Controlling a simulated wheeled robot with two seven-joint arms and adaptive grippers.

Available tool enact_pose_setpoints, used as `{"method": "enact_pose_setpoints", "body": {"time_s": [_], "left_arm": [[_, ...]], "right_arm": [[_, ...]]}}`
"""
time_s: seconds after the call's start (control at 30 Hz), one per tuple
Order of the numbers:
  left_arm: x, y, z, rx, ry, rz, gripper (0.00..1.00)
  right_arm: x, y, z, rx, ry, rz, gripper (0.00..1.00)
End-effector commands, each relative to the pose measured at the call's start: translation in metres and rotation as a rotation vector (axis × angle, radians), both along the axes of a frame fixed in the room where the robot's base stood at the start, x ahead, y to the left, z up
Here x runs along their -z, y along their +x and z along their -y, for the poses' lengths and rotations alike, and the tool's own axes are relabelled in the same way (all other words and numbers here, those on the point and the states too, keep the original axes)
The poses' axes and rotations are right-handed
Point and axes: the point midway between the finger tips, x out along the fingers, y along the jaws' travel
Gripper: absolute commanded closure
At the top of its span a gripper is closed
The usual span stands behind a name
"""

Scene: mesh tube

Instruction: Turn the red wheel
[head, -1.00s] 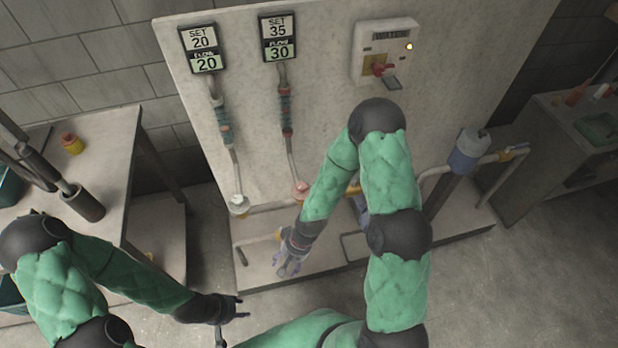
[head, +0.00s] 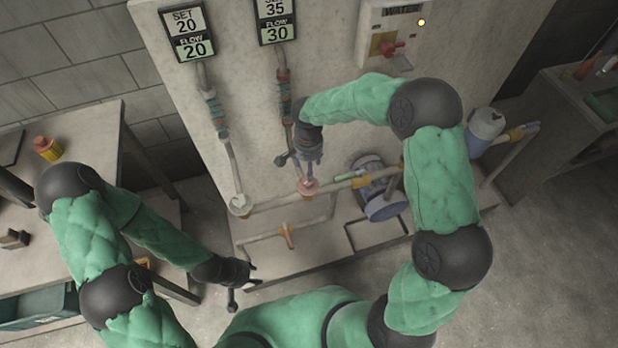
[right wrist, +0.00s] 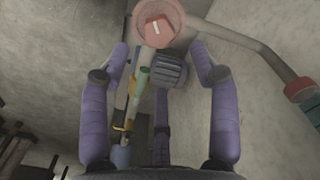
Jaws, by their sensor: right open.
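The red wheel (head: 307,187) is a small pinkish-red knob on the pipe below the right-hand display, which reads SET 35, FLOW 30. My right gripper (head: 311,165) is just above the wheel in the head view. In the right wrist view the red wheel (right wrist: 158,22) is at the top centre, past the tips of the spread purple fingers (right wrist: 168,60). The right gripper is open and empty; I see no clear contact with the wheel. My left gripper (head: 245,287) is open and empty, low in front of the panel's base.
A white wheel (head: 240,204) sits on the pipe to the left, under a display (head: 187,33) reading SET 20, FLOW 20. A blue-grey cylinder (head: 383,203) and pipes lie right of the red wheel. A side table (head: 85,130) stands left.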

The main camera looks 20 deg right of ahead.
Motion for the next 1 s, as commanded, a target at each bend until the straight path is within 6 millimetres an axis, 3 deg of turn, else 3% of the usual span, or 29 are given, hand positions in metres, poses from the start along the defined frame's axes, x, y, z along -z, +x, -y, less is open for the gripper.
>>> {"method": "enact_pose_setpoints", "body": {"time_s": [0.03, 0.2, 0.4, 0.83, 1.0], "left_arm": [[0.007, 0.000, 0.000, 0.000, 0.000, 0.000, 0.60], [0.017, 0.000, 0.000, 0.000, 0.000, 0.000, 0.60], [0.024, 0.000, 0.000, 0.000, 0.000, 0.000, 0.60], [0.025, 0.000, 0.000, 0.000, 0.000, 0.001, 0.60], [0.025, 0.000, 0.000, 0.000, 0.000, 0.001, 0.60]], "right_arm": [[0.014, -0.001, 0.000, 0.000, 0.000, -0.002, 0.39], [0.043, -0.001, 0.000, -0.001, 0.001, -0.002, 0.39], [0.065, -0.001, 0.000, 0.000, 0.002, -0.001, 0.39], [0.071, 0.000, 0.000, -0.001, 0.002, 0.000, 0.39], [0.071, 0.000, 0.000, -0.001, 0.002, 0.000, 0.87]]}}
